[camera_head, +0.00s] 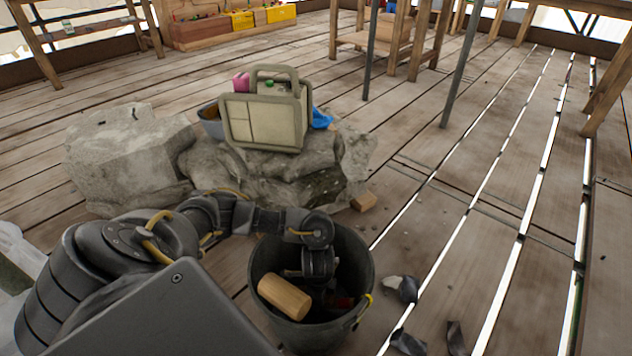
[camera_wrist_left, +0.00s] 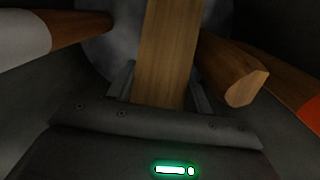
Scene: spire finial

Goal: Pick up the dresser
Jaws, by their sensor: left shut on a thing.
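My left gripper (camera_head: 320,272) reaches down into a dark bucket (camera_head: 262,262). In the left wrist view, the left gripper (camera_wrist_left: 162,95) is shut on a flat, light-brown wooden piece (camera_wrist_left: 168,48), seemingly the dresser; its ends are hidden. In the head view, a thick light wooden piece (camera_head: 284,297) lies tilted in the bucket beside the gripper; I cannot tell if it is the held one. The left wrist view also shows another wooden handle (camera_wrist_left: 232,75) close right of the held piece, and a white-ended handle (camera_wrist_left: 80,27) at left. My right gripper is not in view.
Behind the bucket are rough stone blocks (camera_head: 130,150) with a beige boxy case (camera_head: 265,115) on top. Dark scraps (camera_head: 407,342) lie on the plank floor right of the bucket. Metal poles and wooden trestles stand farther back. The floor at right has bright gaps.

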